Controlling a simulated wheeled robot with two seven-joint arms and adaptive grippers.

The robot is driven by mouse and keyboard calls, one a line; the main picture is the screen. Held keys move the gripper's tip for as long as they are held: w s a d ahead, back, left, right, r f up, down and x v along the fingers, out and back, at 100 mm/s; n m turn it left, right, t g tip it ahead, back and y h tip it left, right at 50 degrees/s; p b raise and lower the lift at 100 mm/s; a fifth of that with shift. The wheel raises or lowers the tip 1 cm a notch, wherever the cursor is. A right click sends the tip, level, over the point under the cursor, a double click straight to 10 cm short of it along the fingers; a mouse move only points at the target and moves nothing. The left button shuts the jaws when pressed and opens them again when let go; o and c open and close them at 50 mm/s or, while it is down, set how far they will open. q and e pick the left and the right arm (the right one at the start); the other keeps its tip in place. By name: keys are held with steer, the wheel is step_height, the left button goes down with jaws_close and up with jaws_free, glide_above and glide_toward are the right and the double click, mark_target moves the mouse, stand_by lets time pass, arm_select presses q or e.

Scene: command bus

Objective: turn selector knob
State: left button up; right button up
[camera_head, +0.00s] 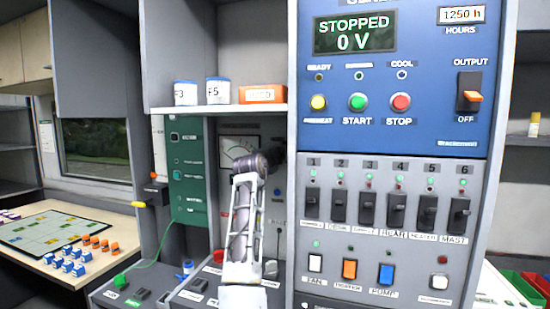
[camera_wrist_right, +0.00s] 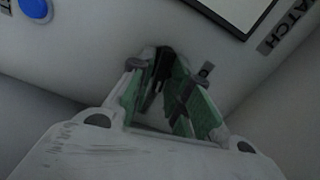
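My right gripper (camera_wrist_right: 163,72) shows in the right wrist view, with its two green-padded fingers apart against a pale panel. A small black knob (camera_wrist_right: 158,70) is between the fingertips. I see no clear grip on it, and contact with either pad is hard to tell. In the head view my white gripper and arm reach up from the bottom centre to the recessed grey panel. A dark round part (camera_head: 276,155) there, partly hidden behind the gripper, seems to be the knob. My left gripper is in neither view.
A meter (camera_head: 239,152) sits left of my gripper, and a blue button (camera_wrist_right: 34,8) is near it on the panel. The tall switch cabinet (camera_head: 390,170) stands close on the right. A shelf (camera_head: 222,108) with two cups and an orange box is above.

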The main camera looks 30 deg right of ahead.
steer(key=shift+o, duration=0.7)
steer(key=shift+r+n+p, duration=0.1)
steer(key=shift+n+p, duration=0.25)
steer(key=shift+n, duration=0.25)
steer(key=shift+w+a+r+n+p, duration=0.1)
steer(key=shift+n+p, duration=3.55)
steer(key=shift+p, duration=1.05)
steer(key=shift+w+a+r+n+p, duration=0.1)
steer(key=shift+n+p, duration=3.55)
steer(key=shift+p, duration=1.45)
